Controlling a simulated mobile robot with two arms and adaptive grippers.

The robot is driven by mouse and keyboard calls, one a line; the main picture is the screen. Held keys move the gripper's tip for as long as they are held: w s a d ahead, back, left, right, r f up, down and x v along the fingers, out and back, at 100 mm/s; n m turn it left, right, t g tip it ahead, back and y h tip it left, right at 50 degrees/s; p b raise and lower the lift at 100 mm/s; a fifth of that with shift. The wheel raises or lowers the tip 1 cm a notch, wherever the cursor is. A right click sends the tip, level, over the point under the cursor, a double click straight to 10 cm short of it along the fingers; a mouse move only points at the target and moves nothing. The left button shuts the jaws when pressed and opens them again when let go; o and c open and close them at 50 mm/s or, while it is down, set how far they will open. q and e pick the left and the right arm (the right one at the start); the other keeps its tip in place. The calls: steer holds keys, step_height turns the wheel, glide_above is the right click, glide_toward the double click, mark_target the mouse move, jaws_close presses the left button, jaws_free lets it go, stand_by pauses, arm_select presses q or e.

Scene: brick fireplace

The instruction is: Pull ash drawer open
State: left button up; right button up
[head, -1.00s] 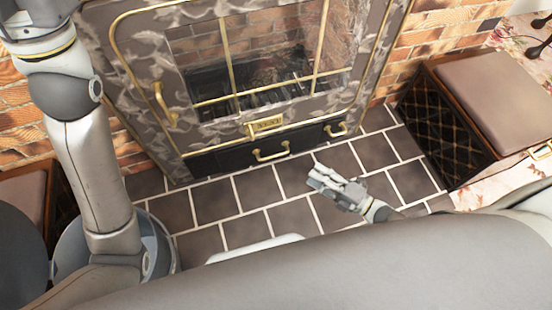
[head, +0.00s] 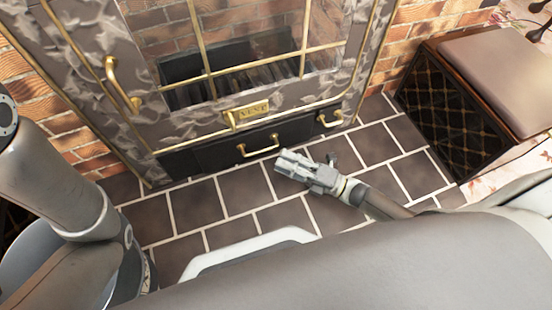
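The ash drawer (head: 212,153) is the dark front panel low on the fireplace stove, below the brass VENT plate (head: 251,113). It looks flush with the stove front. A brass bar handle (head: 258,149) sits at its middle, and another small brass handle (head: 330,121) is farther right on the same dark strip. My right gripper (head: 279,164) is over the floor tiles just below and right of the middle handle, fingers pointing left toward it. It appears apart from the handle; the gap between its fingers is unclear. My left arm is at the left edge; its gripper is not visible.
The glass stove door (head: 240,60) has a gold grid and a brass side handle (head: 121,85). A cushioned bench (head: 495,78) with dark lattice sides stands at the right. Brick wall flanks the stove. The dark tiled floor (head: 190,210) before the drawer is clear.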

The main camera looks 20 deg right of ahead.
mark_target(261, 152)
steer(key=shift+b+x, duration=0.4)
steer(key=shift+x, duration=1.35)
jaws_close()
steer(key=shift+w+a, duration=0.1)
steer(key=shift+w, duration=0.05)
